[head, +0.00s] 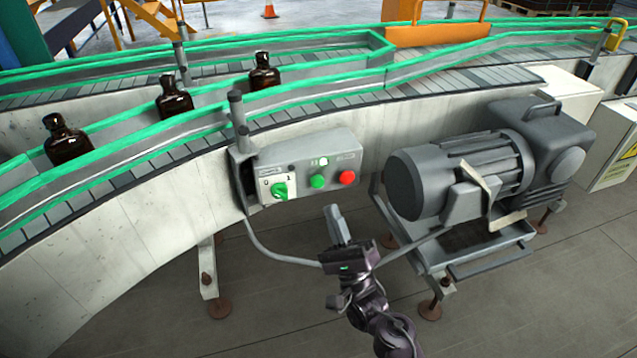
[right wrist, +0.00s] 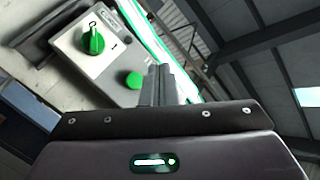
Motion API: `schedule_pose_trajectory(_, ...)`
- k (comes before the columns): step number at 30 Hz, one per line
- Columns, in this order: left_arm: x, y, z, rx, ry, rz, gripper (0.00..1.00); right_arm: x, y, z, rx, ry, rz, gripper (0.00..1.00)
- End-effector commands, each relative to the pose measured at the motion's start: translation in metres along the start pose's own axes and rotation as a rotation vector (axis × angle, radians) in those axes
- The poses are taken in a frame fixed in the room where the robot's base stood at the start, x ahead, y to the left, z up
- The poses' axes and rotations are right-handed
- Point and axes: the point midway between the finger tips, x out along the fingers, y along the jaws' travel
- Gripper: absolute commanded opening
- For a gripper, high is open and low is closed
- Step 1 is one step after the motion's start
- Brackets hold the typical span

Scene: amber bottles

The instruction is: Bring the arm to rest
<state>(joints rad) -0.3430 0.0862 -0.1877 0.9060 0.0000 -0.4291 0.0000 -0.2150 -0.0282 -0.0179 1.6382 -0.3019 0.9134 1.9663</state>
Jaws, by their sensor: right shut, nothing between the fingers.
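My right gripper (head: 337,222) is shut and empty in the lower middle of the head view, its fingers pointing up below the grey control box. It also shows in the right wrist view (right wrist: 164,82), fingers together in front of the box. The control box (head: 327,158) is fixed to the conveyor's side. It carries a green rotary switch (head: 280,191) marked 0 and 1, a green button (head: 317,181) and a red button (head: 347,177). In the right wrist view the green switch (right wrist: 93,40) and green button (right wrist: 134,80) show; the red button does not. My left gripper is not in view.
Amber bottles (head: 66,140), (head: 174,98), (head: 264,72) stand on the curved conveyor (head: 130,178) with green rails. A grey motor (head: 460,172) stands right of my right gripper. A cable (head: 270,250) hangs below the box. Open floor (head: 270,315) lies in front.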

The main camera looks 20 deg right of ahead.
Motion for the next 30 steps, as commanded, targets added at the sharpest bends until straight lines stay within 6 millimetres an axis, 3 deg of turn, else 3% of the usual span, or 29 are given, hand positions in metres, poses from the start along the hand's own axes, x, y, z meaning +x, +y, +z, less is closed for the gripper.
schedule_pose_trajectory(11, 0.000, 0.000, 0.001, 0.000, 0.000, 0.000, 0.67, -0.002, 0.004, -0.002, -0.011, 0.008, 0.014, 0.00)
schedule_pose_trajectory(14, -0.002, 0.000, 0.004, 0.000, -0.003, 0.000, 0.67, -0.015, 0.025, -0.011, -0.082, 0.047, 0.094, 0.00)
schedule_pose_trajectory(16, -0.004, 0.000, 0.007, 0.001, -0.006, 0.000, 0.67, -0.036, 0.051, -0.022, -0.178, 0.088, 0.204, 0.00)
schedule_pose_trajectory(20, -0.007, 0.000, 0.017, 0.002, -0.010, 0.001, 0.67, -0.102, 0.113, -0.047, -0.421, 0.141, 0.507, 0.00)
schedule_pose_trajectory(24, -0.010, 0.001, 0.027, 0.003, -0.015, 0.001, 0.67, -0.195, 0.166, -0.066, -0.672, 0.102, 0.865, 0.00)
schedule_pose_trajectory(26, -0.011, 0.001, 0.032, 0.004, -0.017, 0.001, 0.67, -0.239, 0.181, -0.070, -0.767, 0.055, 1.018, 0.00)
schedule_pose_trajectory(30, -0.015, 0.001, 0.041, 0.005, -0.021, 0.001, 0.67, -0.346, 0.199, -0.074, -0.946, -0.121, 1.361, 0.00)
